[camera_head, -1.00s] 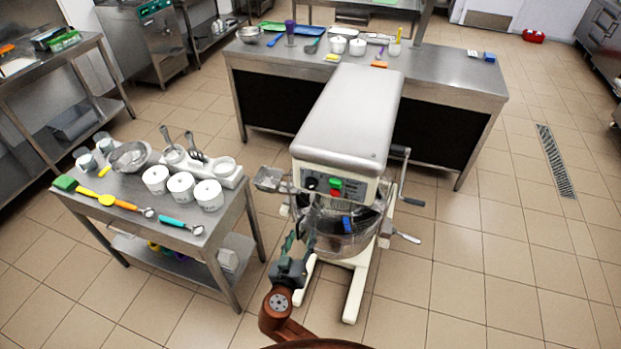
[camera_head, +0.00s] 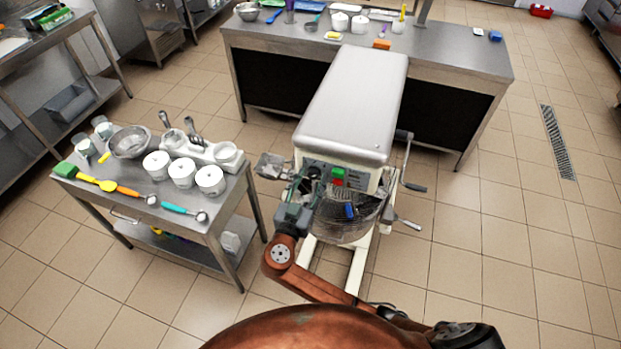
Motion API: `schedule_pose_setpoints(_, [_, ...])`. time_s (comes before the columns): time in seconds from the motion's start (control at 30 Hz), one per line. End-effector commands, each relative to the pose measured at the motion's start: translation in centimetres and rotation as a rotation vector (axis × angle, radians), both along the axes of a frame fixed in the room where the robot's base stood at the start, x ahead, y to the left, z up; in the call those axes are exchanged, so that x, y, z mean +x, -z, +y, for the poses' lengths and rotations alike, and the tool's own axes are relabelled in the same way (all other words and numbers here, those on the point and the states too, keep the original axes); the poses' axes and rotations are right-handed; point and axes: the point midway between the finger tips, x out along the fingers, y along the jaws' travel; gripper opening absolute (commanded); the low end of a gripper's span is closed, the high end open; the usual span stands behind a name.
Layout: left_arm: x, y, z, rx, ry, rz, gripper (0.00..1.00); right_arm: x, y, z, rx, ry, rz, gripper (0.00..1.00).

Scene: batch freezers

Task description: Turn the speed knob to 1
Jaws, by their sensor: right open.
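The mixer (camera_head: 354,105) stands in the middle, with a pale housing and a control panel on its front. The black speed knob (camera_head: 312,172) is at the left of that panel, and its marks are too small to read. A green button (camera_head: 338,173) with red below it sits to the right of the knob. My left gripper is not in view.
The mixing bowl (camera_head: 345,226) with its wire guard sits below the panel. A crank handle (camera_head: 410,185) sticks out at the mixer's right. A small steel table (camera_head: 200,224) with jars and tools stands at left. A long counter (camera_head: 455,80) is behind. The floor at right is free.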

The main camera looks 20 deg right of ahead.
Motion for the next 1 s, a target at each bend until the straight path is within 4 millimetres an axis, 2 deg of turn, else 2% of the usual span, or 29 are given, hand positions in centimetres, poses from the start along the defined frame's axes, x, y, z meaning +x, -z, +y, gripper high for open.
schedule_pose_setpoints(0.1, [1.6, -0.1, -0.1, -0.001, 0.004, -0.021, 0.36, 0.1, 0.0, 0.0, 0.000, -0.001, 0.000, 0.42])
schedule_pose_setpoints(0.23, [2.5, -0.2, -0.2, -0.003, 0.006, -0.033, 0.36, 0.1, 0.0, 0.1, 0.000, -0.002, 0.000, 0.42])
schedule_pose_setpoints(0.63, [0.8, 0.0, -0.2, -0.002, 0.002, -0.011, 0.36, 0.1, 0.0, 0.1, -0.001, -0.003, 0.001, 0.15])
schedule_pose_setpoints(0.83, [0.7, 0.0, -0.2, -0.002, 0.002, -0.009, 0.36, 0.1, 0.0, 0.1, -0.001, -0.003, 0.001, 0.01])
schedule_pose_setpoints(1.0, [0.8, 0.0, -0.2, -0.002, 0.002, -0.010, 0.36, 0.1, 0.0, 0.2, -0.006, -0.003, 0.005, 0.01])
